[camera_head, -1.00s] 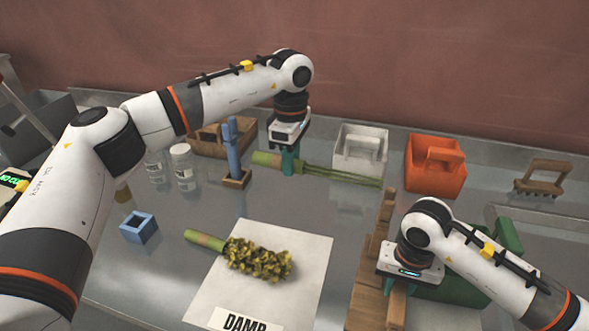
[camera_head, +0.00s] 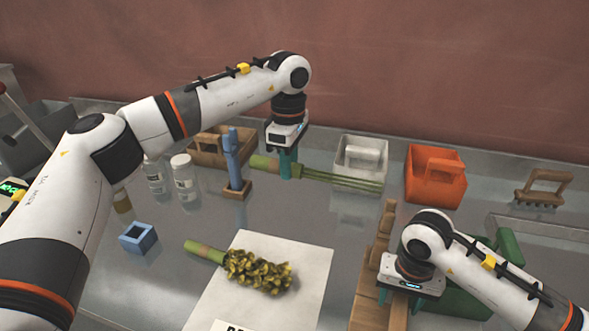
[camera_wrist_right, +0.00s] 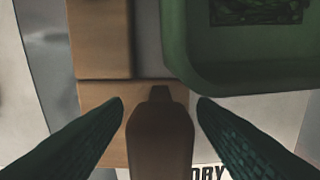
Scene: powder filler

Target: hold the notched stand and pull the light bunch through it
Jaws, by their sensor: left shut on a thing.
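My left gripper (camera_head: 287,166) is shut on a bunch with a green wrapped butt (camera_head: 262,163) and long thin green stems that trail to the right, at the back of the table. A second bunch (camera_head: 258,271), with dark yellow heads, lies on a white sheet in the middle front. The wooden notched stand (camera_head: 368,293) is at the right front. My right gripper is over its right part. In the right wrist view its fingers (camera_wrist_right: 160,103) are apart, one on each side of a brown upright piece (camera_wrist_right: 160,135). Contact cannot be made out.
A green caddy (camera_head: 458,299) stands close right of the stand. A white caddy (camera_head: 360,157) and an orange caddy (camera_head: 435,176) stand at the back. A blue-handled tool stands in a wooden base (camera_head: 237,189). Bottles (camera_head: 184,178) and a blue square holder (camera_head: 138,238) are left. A white sheet (camera_head: 308,262) lies in front.

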